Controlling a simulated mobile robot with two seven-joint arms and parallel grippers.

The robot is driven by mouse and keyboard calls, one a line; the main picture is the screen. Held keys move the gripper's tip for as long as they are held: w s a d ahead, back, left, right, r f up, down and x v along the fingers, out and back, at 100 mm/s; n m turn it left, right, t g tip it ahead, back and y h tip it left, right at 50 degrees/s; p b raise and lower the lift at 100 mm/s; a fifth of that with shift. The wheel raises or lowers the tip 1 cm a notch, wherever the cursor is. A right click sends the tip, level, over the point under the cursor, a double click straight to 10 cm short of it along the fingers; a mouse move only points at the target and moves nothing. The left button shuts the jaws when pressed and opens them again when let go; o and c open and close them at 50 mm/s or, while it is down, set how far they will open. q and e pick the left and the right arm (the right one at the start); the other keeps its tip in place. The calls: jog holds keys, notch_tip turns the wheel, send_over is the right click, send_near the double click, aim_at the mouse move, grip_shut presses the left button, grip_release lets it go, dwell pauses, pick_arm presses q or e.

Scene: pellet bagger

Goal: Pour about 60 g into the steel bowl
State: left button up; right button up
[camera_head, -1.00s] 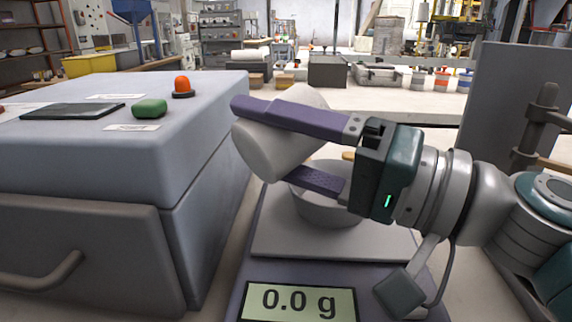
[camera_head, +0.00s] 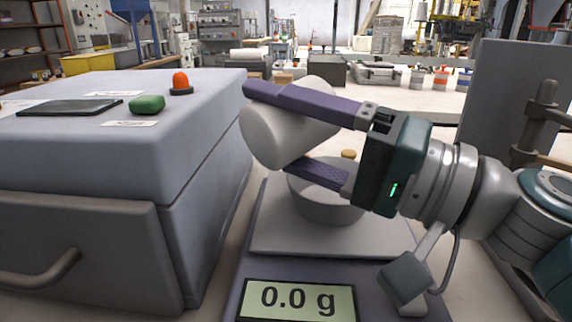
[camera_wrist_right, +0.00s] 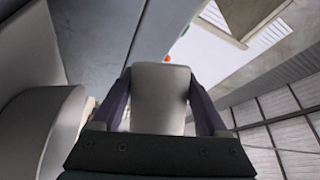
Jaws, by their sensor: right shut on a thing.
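My right gripper (camera_head: 300,137) is shut on a light grey cup (camera_head: 272,130), with one purple finger above it and one below. The cup is tilted well over, above and to the left of the steel bowl. In the right wrist view the cup (camera_wrist_right: 160,98) sits between both fingers. The steel bowl (camera_head: 325,210) stands on the plate of the scale (camera_head: 270,240), partly hidden by the lower finger. The scale display (camera_head: 300,300) reads 0.0 g. No pellets can be seen falling. My left gripper is not in view.
A large grey machine (camera_head: 100,180) with a green button (camera_head: 147,104), an orange-red lamp (camera_head: 180,82) and a drawer handle stands close on the left. A grey panel (camera_head: 510,110) and a stand are at the right.

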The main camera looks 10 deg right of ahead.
jog(key=shift+w+d+r+m, duration=0.2)
jog(key=shift+d+m, duration=0.2)
jog(key=shift+m, duration=0.1)
jog(key=shift+f+t+b, duration=0.1)
jog(key=shift+t+b, duration=0.2)
jog(key=shift+b, duration=0.2)
jog(key=shift+w+d+f+m+t+b, duration=0.15)
jog(key=shift+f+m+t+b, duration=0.15)
jog(key=shift+m+b, duration=0.5)
jog(key=shift+d+r+m, duration=0.1)
jog(key=shift+r+m, duration=0.2)
jog(key=shift+m, duration=0.4)
jog(key=shift+d+r+m+t, duration=0.2)
jog(key=shift+r+m+t, duration=0.05)
jog(key=shift+m+t, duration=0.4)
dwell(0.9)
jog(key=shift+w+m, duration=0.1)
jog(key=shift+m, duration=0.25)
jog(key=shift+d+r+m+t, duration=0.15)
jog(key=shift+r+m+t, duration=0.05)
jog(key=shift+m+t, duration=0.2)
dwell(0.6)
jog(key=shift+w+d+r+m+t, duration=0.15)
jog(key=shift+d+m+t, duration=0.1)
jog(key=shift+m, duration=0.45)
dwell(0.6)
jog(key=shift+m, duration=0.3)
